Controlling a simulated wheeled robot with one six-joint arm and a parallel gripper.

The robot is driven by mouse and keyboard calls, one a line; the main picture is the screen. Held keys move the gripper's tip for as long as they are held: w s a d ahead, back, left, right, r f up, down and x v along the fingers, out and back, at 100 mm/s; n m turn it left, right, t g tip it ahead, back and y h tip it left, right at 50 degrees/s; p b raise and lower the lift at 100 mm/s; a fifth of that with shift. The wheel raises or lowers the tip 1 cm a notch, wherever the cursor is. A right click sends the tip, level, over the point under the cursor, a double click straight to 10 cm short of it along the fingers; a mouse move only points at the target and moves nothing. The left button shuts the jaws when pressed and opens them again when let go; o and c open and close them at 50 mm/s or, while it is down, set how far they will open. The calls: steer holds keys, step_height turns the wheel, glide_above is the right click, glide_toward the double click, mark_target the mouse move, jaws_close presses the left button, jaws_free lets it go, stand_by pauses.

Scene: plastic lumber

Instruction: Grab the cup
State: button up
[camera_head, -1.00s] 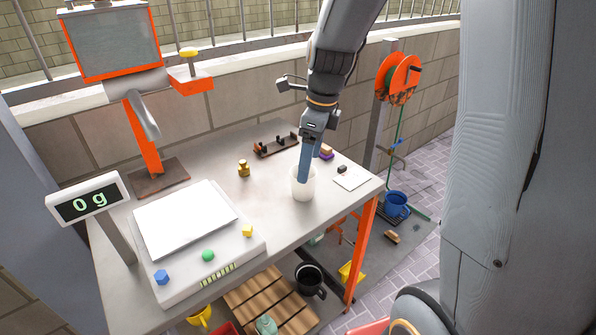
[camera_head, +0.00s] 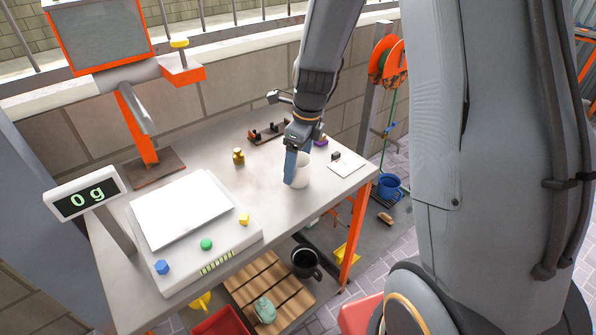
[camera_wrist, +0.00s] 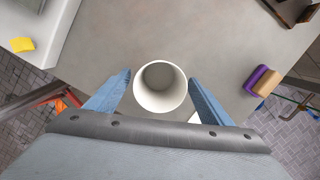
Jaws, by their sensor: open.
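A white cup (camera_head: 301,176) stands upright on the grey table (camera_head: 225,150), near its right front edge. The wrist view looks down into the open, empty cup (camera_wrist: 160,87). My gripper (camera_head: 297,167) is open around the cup, pointing down. In the wrist view my gripper (camera_wrist: 158,90) has one blue finger on each side of the cup, with a gap on both sides. In the head view one finger passes in front of the cup's left side and hides part of it.
A scale (camera_head: 187,272) with a white plate and a display reading 0 g fills the table's left. A brass weight (camera_head: 238,157), a small rack (camera_head: 268,133) and a purple-and-tan block (camera_wrist: 262,81) lie behind.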

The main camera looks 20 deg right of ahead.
steer(key=c, duration=1.1)
